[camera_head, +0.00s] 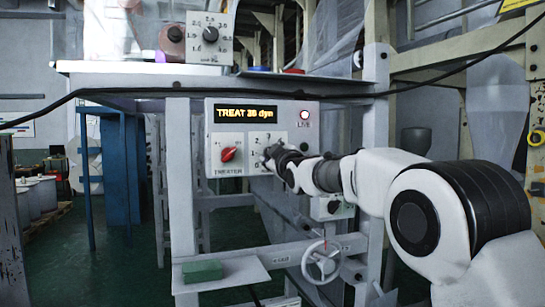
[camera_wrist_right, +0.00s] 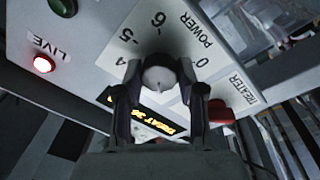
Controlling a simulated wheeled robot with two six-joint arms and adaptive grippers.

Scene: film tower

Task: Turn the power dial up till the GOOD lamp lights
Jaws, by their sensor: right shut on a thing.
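The treater panel (camera_head: 212,130) hangs on the frame post, with a yellow display (camera_head: 245,114) that reads TREAT and about 38 dyn. My right gripper (camera_head: 268,158) is at the panel, its fingers shut around the power dial (camera_wrist_right: 159,76). The dial is a grey knob between the two fingertips, ringed by printed numbers; its pointer is hard to read. The LIVE lamp (camera_head: 305,115) glows red, also in the right wrist view (camera_wrist_right: 43,65). A dark green lamp (camera_wrist_right: 63,5) beside it looks unlit; its label is out of view. My left gripper is not in view.
A red switch knob (camera_head: 229,154) sits close left of the power dial. Another dial plate (camera_head: 210,38) stands above the shelf. Below are a handwheel (camera_head: 322,261) and a green block (camera_head: 202,270) on a small ledge. A black cable (camera_head: 330,96) crosses above the panel.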

